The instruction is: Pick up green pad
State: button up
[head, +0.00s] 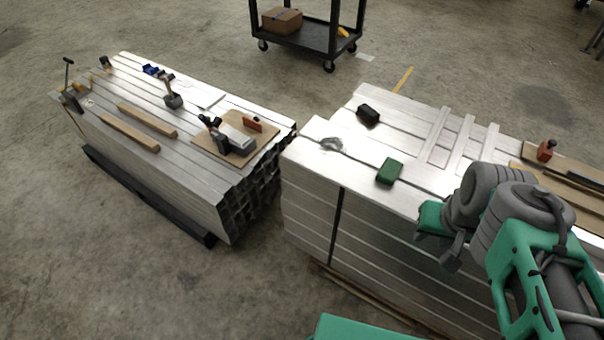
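The green pad (390,171) is a small dark green block. It lies flat on the near edge area of the right stack of aluminium beams (310,190), with nothing on top of it. My gripper (438,248) is at the lower right, in front of the stack's near side. It is to the right of the pad and nearer to me, apart from it. Its fingers are small and partly turned away, so their opening is unclear. I see nothing held in it.
A black block (368,113) and a grey crumpled item (331,145) lie near the pad. Aluminium bars (436,137) and a red-brown tool (546,150) lie farther right. A second stack (90,118) with tools stands left. A black cart (310,35) stands behind.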

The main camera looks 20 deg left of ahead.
aim_at(389, 172)
jog(key=u, duration=1.55)
jog(key=i, duration=1)
